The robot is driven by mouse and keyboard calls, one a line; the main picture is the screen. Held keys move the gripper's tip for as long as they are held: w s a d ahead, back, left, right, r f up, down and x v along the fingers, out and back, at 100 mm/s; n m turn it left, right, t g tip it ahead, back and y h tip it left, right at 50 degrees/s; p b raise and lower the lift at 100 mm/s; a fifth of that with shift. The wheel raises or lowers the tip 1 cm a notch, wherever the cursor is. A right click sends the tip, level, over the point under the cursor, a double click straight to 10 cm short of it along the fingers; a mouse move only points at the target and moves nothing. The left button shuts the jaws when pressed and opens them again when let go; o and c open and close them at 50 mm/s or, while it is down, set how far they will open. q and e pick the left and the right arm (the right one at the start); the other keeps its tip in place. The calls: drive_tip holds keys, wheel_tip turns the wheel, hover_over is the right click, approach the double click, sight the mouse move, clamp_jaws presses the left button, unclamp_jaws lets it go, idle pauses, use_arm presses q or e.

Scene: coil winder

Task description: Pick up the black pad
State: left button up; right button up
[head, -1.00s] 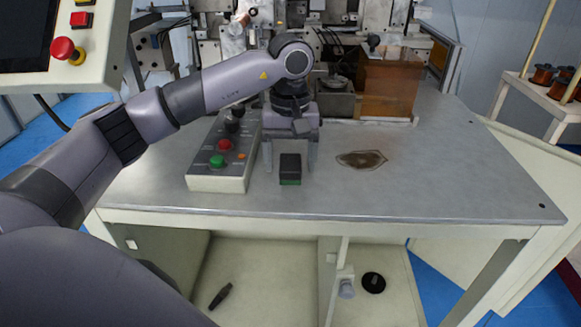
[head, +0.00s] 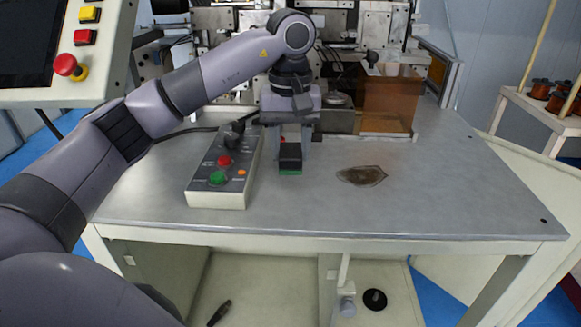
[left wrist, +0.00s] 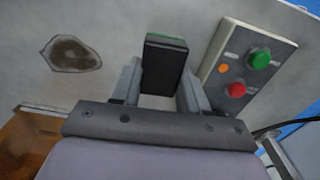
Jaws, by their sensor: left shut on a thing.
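The black pad (head: 290,154) is a small dark block with a green lower layer. It is between the fingers of my left gripper (head: 290,150), which is shut on it above the metal table near the control box. In the left wrist view the pad (left wrist: 165,62) shows its dark face and a green edge, with the left gripper's fingers (left wrist: 160,85) at its two sides. Whether the pad is clear of the tabletop is hard to tell. My right gripper is not in view.
A control box (head: 222,185) with green and red buttons and a dark knob stands just left of the pad. A brown stain (head: 361,176) marks the table (head: 450,200) to the right. The winder machine and an amber box (head: 390,98) stand behind. The table's front and right are clear.

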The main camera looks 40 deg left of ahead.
sight(291, 148)
use_arm(q)
wheel_tip(291, 148, up, 14)
drive_tip(key=p, duration=0.3)
drive_tip(key=shift+p, duration=0.4)
drive_tip(key=shift+o, duration=1)
drive_tip(key=shift+f, duration=0.15)
drive_tip(key=shift+c, duration=0.4)
